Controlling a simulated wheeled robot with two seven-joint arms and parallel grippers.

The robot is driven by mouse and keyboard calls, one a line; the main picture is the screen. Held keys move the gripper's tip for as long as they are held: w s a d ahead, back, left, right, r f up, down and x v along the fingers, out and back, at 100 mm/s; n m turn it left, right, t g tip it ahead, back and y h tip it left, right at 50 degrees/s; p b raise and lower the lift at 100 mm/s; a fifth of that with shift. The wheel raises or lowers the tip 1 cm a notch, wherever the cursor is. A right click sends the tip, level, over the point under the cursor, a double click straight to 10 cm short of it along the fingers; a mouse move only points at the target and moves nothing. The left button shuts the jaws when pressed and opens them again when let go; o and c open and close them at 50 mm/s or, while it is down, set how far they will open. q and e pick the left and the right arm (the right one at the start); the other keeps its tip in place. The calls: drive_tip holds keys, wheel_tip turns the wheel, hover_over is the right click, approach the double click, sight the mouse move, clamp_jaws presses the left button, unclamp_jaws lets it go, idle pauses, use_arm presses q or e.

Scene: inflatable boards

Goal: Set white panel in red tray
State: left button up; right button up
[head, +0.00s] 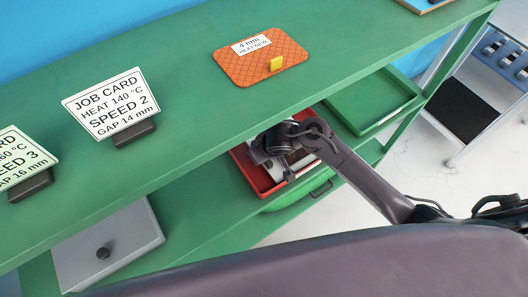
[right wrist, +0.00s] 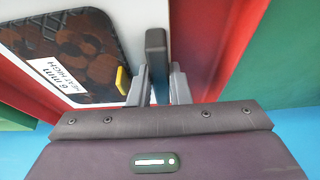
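The red tray (head: 238,153) is on the lower green shelf, partly hidden by the upper shelf and my right arm. My right gripper (head: 283,172) is down inside the tray's outline. In the right wrist view, the white panel (right wrist: 205,45) lies between the red tray walls (right wrist: 235,40), with a dark patterned sheet on it bearing a label and a yellow tab. A dark upright handle (right wrist: 157,45) stands between my right gripper's fingers (right wrist: 160,85), which sit close against both its sides. The panel's underside is hidden. My left gripper is not in view.
The upper green shelf (head: 190,100) overhangs the tray. It carries job cards (head: 110,103) and an orange board (head: 240,70) with a yellow tab. A grey panel with a black knob (head: 125,240) lies lower left. A green tray (head: 372,103) is to the right.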

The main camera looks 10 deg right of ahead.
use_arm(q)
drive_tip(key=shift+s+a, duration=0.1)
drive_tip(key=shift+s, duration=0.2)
use_arm(e)
drive_tip(key=o, duration=0.4)
drive_tip(key=shift+d, duration=0.1)
drive_tip(key=p+v, duration=0.3)
drive_tip(key=v, duration=0.3)
drive_tip(key=shift+r, duration=0.4)
drive_tip(key=shift+s+r+p, duration=0.2)
drive_tip(key=shift+r+p, duration=0.15)
drive_tip(key=shift+r, duration=0.1)
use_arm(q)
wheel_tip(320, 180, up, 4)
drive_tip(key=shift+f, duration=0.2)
